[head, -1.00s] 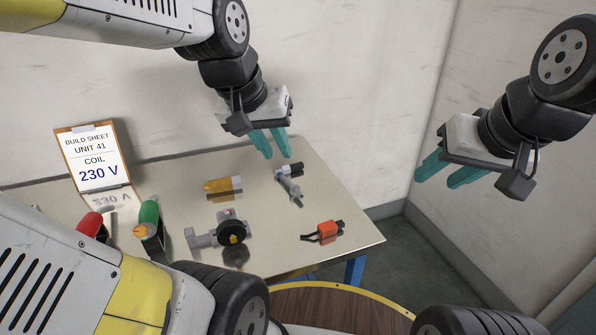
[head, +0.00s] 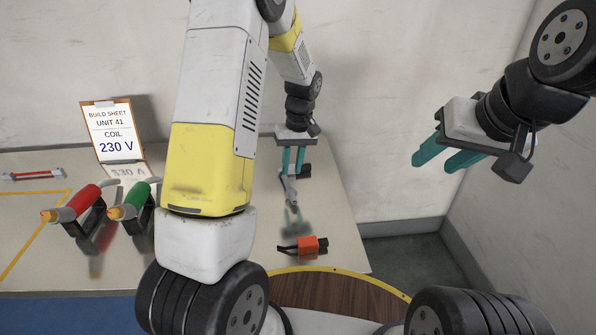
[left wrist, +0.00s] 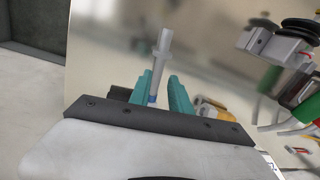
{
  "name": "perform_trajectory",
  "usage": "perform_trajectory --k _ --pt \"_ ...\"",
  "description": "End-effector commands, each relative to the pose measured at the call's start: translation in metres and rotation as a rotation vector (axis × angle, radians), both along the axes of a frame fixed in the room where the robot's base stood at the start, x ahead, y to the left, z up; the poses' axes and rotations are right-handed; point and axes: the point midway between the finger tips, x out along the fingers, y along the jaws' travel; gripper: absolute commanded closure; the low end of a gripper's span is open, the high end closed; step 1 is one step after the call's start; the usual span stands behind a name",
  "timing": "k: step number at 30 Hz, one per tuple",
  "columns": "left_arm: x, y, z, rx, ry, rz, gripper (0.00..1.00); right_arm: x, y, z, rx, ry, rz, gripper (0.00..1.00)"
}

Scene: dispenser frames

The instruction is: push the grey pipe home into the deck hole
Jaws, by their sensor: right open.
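A slim grey part with a blue band (left wrist: 161,55) shows in the left wrist view, in line with the gap between my left fingers. My right gripper (head: 432,165) is open and empty in the air at the right. I see no deck hole; my left arm covers the table's middle.
An orange part with black leads (head: 306,247) lies near the front of the table (head: 338,225). Red (head: 83,202) and green (head: 136,199) handled tools rest in holders at the left. Behind stands a build sheet (head: 114,132) reading 230 V. The table's right end is clear.

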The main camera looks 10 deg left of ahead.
Motion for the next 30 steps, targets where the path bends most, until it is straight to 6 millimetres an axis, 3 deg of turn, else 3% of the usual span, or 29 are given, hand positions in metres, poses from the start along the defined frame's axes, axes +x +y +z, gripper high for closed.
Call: perform_trajectory --k 15,24,28,30 --pt "-0.004 0.007 -0.066 0.0 0.005 0.0 0.76 0.0 0.0 0.0 0.0 0.0 0.0 0.57" --pt "-0.004 0.007 -0.071 -0.001 0.001 -0.001 0.76 0.0 0.0 0.0 0.0 0.0 0.0 0.57" --pt "-0.004 0.007 -0.071 -0.001 0.001 -0.002 1.0 0.0 0.0 0.0 0.0 0.0 0.0 0.57" --pt "-0.004 0.007 -0.071 -0.001 0.001 -0.002 1.0 0.0 0.0 0.0 0.0 0.0 0.0 0.57"
